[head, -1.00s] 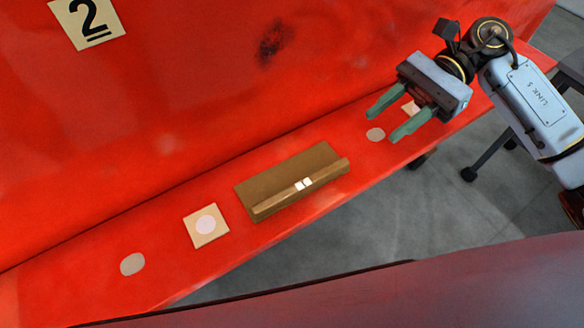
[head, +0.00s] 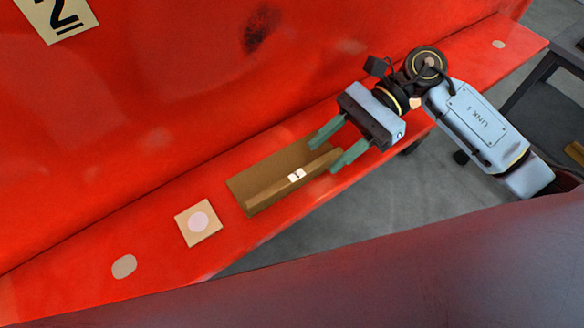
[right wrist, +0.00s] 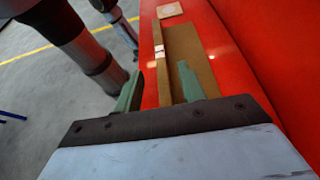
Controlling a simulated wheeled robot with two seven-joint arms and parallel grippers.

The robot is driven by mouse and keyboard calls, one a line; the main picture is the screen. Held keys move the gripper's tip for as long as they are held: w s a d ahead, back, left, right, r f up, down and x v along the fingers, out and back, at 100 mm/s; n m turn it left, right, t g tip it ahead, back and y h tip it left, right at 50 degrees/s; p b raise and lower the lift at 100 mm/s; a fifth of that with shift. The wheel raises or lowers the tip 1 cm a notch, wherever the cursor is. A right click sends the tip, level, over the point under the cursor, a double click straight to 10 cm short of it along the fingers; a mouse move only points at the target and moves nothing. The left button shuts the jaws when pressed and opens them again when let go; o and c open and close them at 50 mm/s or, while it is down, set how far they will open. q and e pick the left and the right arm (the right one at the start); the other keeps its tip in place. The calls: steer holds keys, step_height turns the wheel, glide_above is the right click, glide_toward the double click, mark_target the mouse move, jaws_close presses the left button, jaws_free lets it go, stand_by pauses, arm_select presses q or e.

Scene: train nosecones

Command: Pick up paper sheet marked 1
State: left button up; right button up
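A brown holder (head: 250,170) with a raised front lip lies on the red ledge; it also shows in the right wrist view (right wrist: 184,48). A small white label (head: 297,175) with a dark mark sits on its lip; the mark is too small to read surely. I cannot make out a separate sheet marked 1. My right gripper (head: 323,157) is open and empty at the holder's right end. In the right wrist view (right wrist: 158,88) one finger is over the holder, the other outside its lip. My left gripper is not in view.
A tan square with a pale disc (head: 198,222) lies left of the holder on the red ledge (head: 160,255). A sheet marked 2 (head: 57,14) is on the red surface at upper left. The ledge's front edge drops to grey floor (head: 300,235).

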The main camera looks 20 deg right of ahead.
mark_target(309, 167)
steer(key=shift+p+x, duration=0.5)
steer(key=shift+x, duration=1.4)
jaws_close()
steer(key=shift+w, duration=0.1)
